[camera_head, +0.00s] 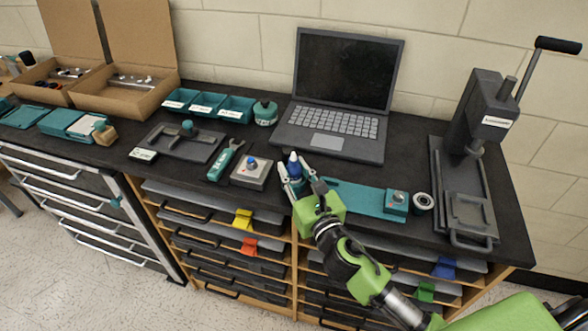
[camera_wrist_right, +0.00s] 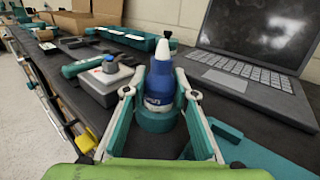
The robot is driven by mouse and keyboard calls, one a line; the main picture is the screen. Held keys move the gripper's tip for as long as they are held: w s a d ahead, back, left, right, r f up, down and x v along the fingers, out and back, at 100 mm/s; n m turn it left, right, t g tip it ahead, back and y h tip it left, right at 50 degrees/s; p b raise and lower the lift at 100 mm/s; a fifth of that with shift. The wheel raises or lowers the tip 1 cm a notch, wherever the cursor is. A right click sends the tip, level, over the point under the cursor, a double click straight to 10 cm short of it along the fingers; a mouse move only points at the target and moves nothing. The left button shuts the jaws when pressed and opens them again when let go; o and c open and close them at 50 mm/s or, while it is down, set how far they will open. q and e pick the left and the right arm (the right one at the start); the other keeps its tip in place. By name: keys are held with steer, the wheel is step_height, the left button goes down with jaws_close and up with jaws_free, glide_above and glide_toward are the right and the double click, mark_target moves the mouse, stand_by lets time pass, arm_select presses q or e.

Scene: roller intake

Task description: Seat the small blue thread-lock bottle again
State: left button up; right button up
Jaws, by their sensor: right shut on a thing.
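The small blue thread-lock bottle (camera_head: 294,165) has a white band and a pale pointed tip. It stands upright between the fingers of my right gripper (camera_head: 295,178), near the front of the bench. In the right wrist view the bottle (camera_wrist_right: 160,85) is held, with a round teal holder (camera_wrist_right: 156,119) directly below it. I cannot tell whether the bottle's base is fully down in this holder. My right gripper (camera_wrist_right: 160,98) is shut on the bottle. My left gripper is not in view.
A grey box with a blue knob (camera_head: 252,172) is close left of the gripper. A teal plate (camera_head: 355,197) lies to the right. The laptop (camera_head: 335,105) stands behind, and a lever press (camera_head: 470,180) is at far right. The bench's front edge is close.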

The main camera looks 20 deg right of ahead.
steer(key=o, duration=1)
steer(key=shift+s+f, duration=0.1)
steer(key=shift+s, duration=0.05)
steer(key=shift+s, duration=0.25)
steer(key=s, duration=0.7)
steer(key=s+d, duration=0.1)
steer(key=s, duration=0.3)
steer(key=shift+s, duration=0.15)
